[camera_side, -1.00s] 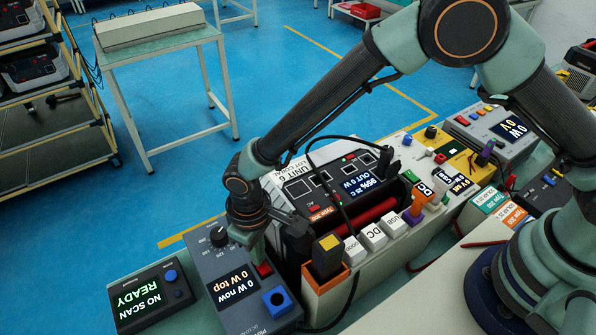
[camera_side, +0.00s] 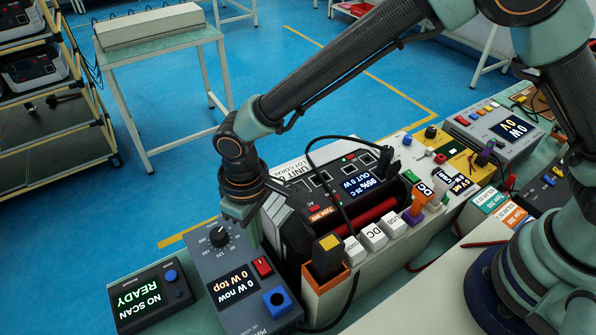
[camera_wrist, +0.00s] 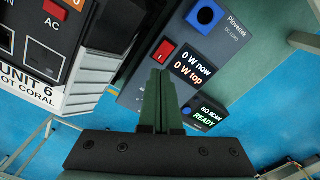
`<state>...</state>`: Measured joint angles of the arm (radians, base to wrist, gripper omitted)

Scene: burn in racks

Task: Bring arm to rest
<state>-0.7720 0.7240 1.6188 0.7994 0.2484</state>
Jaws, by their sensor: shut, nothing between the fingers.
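My gripper (camera_wrist: 162,105) shows in the wrist view with its two green fingers together and nothing between them. In the side view my gripper (camera_side: 243,212) hangs above the back right of the grey DC load box (camera_side: 228,262), pointing down. The load box has a black knob, a red switch (camera_side: 262,267), a blue socket and a display reading 0 W now, 0 W top. The fingertips look apart from the red switch; whether they touch the box top cannot be told.
A power unit (camera_side: 332,183) marked UNIT 6 stands right of the gripper, with a black cable looping over it. An orange holder (camera_side: 325,288) with a black plug stands in front. A scanner box (camera_side: 150,298) reads NO SCAN READY.

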